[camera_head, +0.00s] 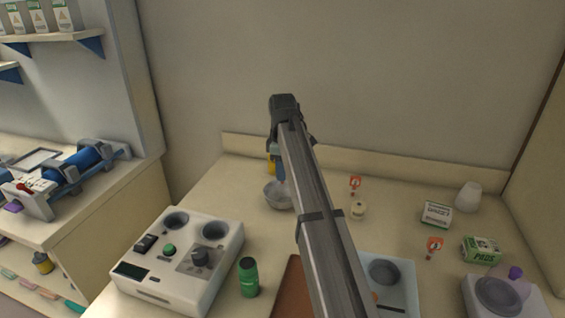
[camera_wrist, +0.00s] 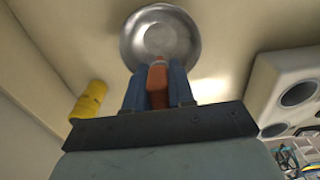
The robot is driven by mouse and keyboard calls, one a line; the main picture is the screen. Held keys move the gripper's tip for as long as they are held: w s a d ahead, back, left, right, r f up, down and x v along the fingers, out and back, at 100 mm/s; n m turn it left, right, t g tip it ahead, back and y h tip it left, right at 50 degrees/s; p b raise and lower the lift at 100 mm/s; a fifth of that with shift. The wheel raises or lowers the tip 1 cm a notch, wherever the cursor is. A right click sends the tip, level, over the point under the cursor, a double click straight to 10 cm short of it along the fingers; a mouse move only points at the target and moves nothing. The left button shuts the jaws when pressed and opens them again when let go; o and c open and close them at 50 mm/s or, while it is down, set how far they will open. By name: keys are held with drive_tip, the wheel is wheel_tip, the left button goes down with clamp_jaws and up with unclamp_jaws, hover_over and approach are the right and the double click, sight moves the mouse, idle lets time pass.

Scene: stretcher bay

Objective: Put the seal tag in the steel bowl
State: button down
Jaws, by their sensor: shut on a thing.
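The steel bowl (camera_head: 277,203) is a round, shiny bowl on the worktop near the back wall, and it fills the top middle of the wrist view (camera_wrist: 160,40). My gripper (camera_wrist: 157,88) has blue fingers shut on a small reddish-orange piece, which I take to be the seal tag (camera_wrist: 157,80). Its tip overlaps the bowl's near edge in the wrist view; the height above it is hard to tell. In the head view my gripper (camera_head: 279,172) is just above and behind the bowl, and the held piece cannot be made out.
A yellow cylinder (camera_wrist: 90,102) stands near the bowl. A white device with wells (camera_head: 180,262) is at front left, beside a green bottle (camera_head: 248,278).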

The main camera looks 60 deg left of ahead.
drive_tip(key=shift+f, duration=2.4)
drive_tip(key=c, duration=0.9)
unclamp_jaws()
wheel_tip(320, 180, up, 7)
drive_tip(key=shift+f, duration=0.15)
drive_tip(key=shift+r, duration=0.2)
